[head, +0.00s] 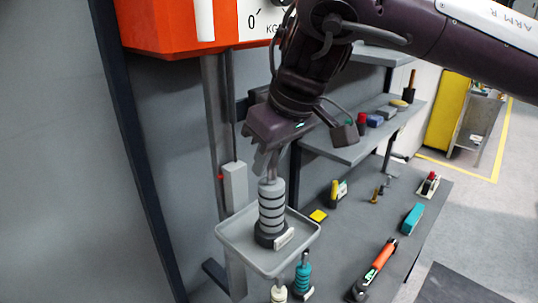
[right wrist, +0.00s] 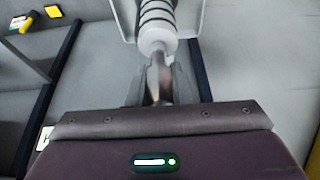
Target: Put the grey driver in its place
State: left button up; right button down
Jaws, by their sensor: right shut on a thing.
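The grey driver (head: 271,200) is a pale grey ringed body with dark bands, standing upright over the grey tray (head: 232,240). Its lower end meets a dark round base (head: 268,238) with a white tag; I cannot tell whether it is fully seated there. My right gripper (head: 268,165) comes from above and is shut on the narrow shaft at the driver's top. In the right wrist view, the fingers (right wrist: 158,82) close around the shaft, and the banded driver (right wrist: 158,25) extends beyond them. My left gripper is not in view.
A teal driver (head: 302,273) and a cream one (head: 278,292) stand in front of the tray. An orange-handled tool (head: 380,262) and a teal block (head: 412,219) lie on the grey bench to the right. An orange scale (head: 165,28) hangs behind, upper left.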

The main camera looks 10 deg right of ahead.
jog(key=shift+r, duration=0.1)
jog(key=c, duration=1.3)
grip_release()
jog(key=shift+s+a, duration=0.1)
jog(key=shift+s, duration=0.05)
jog(key=shift+r, duration=0.4)
jog(key=v, duration=1.1)
jog(key=shift+s+r+b, duration=0.1)
jog(key=shift+b, duration=0.2)
